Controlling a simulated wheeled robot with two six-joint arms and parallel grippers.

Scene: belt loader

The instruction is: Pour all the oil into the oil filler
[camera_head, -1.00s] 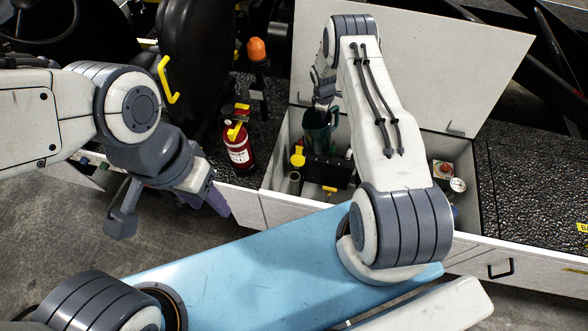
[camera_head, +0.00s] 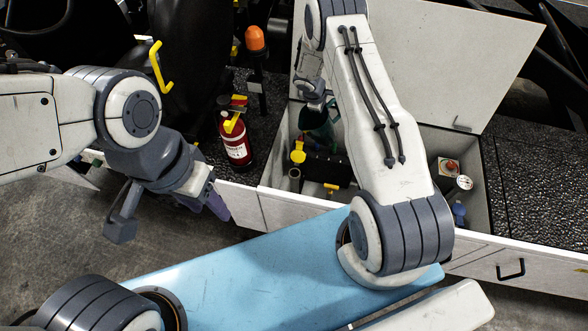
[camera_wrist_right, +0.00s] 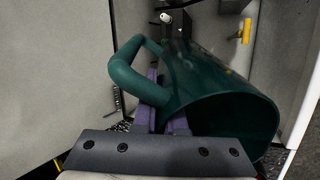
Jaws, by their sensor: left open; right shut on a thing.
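My right gripper (camera_head: 316,98) is shut on the handle of a dark green jug (camera_head: 322,124), over the left part of the open compartment. The jug is partly behind the gripper in the head view. In the right wrist view, the purple fingers (camera_wrist_right: 162,112) are at the handle, and the jug (camera_wrist_right: 205,80) lies tilted, its wide rim towards the lower right. I see no oil. A short pipe neck (camera_head: 295,175), which looks like the oil filler, stands below a yellow cap (camera_head: 298,152), left of and below the jug. My left gripper (camera_head: 166,213) is open and empty.
The white compartment (camera_head: 262,178) has its lid (camera_head: 425,60) raised behind. A red fire extinguisher (camera_head: 234,140) and an orange beacon (camera_head: 255,38) stand to its left. A gauge (camera_head: 464,183) sits at its right end. My right forearm covers its middle.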

